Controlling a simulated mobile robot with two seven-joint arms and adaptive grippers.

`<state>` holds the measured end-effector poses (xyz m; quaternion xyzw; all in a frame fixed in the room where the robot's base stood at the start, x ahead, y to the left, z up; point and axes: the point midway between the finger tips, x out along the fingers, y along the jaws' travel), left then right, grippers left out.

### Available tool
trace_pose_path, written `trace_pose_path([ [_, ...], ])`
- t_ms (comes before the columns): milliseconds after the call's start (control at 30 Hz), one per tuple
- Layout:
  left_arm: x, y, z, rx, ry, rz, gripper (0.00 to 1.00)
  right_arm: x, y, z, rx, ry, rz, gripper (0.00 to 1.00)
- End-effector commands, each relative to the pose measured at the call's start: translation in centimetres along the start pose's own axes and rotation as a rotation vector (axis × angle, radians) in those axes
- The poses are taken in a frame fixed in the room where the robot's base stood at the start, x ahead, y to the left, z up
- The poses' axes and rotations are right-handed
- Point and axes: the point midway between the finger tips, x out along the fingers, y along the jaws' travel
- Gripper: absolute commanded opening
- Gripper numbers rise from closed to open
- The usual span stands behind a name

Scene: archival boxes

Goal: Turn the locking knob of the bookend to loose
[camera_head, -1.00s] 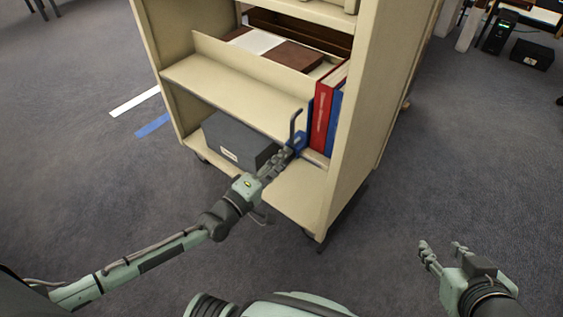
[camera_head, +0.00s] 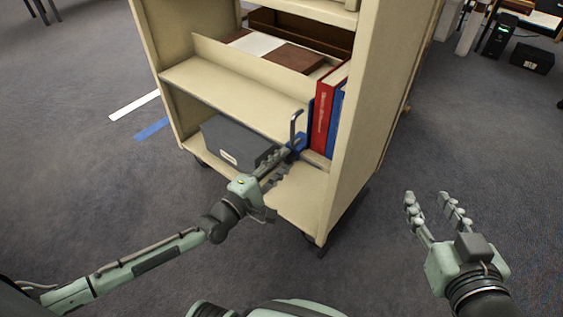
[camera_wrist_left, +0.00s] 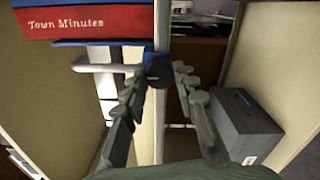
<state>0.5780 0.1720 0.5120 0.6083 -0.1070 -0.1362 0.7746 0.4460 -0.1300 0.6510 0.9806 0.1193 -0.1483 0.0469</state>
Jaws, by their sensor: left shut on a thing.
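The bookend (camera_head: 299,142) is blue with a bent grey metal rod, and stands on the cart's shelf against the books. Its dark round locking knob (camera_wrist_left: 158,70) lies between my left fingertips in the left wrist view; the fingers hide it in the head view. My left gripper (camera_head: 277,168) reaches in from the left and is shut on the knob; it also shows in the left wrist view (camera_wrist_left: 157,78). The knob's setting cannot be read. My right gripper (camera_head: 432,203) is open and empty over the floor, right of the cart.
A red book (camera_head: 324,112) and a blue book (camera_head: 336,120) stand right of the bookend, near the cart's side panel (camera_head: 368,130). A grey box (camera_head: 228,146) sits on the lower shelf, close to my left fingers.

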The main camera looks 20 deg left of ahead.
Motion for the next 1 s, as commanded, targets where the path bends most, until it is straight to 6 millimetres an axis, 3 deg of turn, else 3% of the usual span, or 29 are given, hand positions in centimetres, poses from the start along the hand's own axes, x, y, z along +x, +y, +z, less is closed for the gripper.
trace_pose_path([
  [167, -0.1, -0.1, 0.0, -0.002, 0.0, -0.001, 0.0, 0.0, 0.0, 0.0, 0.0, 0.0, 0.0, 0.4],
  [200, -0.1, -0.1, 0.0, -0.002, 0.0, -0.001, 0.29, 0.0, 0.0, 0.0, 0.0, 0.0, 0.0, 0.4],
  [367, 0.0, -0.1, 0.0, -0.001, 0.0, -0.001, 0.49, 0.0, 0.0, 0.0, 0.0, -0.001, 0.0, 0.4],
  [733, -0.6, -0.1, 0.0, 0.001, 0.0, -0.002, 0.49, 0.0, 0.1, 0.0, -0.001, 0.0, 0.001, 0.4],
  [1000, -5.5, -0.2, 0.0, 0.001, -0.001, -0.005, 0.49, 0.0, 0.0, 0.0, -0.001, -0.001, 0.001, 0.4],
])
